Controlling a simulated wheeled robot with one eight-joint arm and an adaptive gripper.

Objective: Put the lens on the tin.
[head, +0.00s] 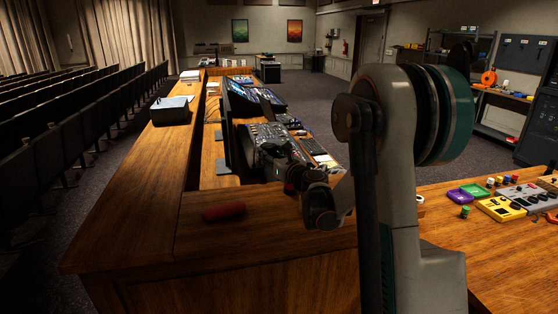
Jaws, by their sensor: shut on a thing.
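My gripper (322,204) shows small and dark over the near right part of the wooden desk, partly behind my own arm. It is shut on a small dark thing, apparently the lens, whose outline I cannot separate from the fingers. I cannot make out the tin in this view; my large arm link covers much of the middle right.
A red rounded object (224,212) lies on the desk's near end. Mixing gear (262,138) and screens (240,100) stand beyond. A dark box (171,110) sits on the left ledge. The right table (450,248) holds a yellow device (501,208) and small coloured items.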

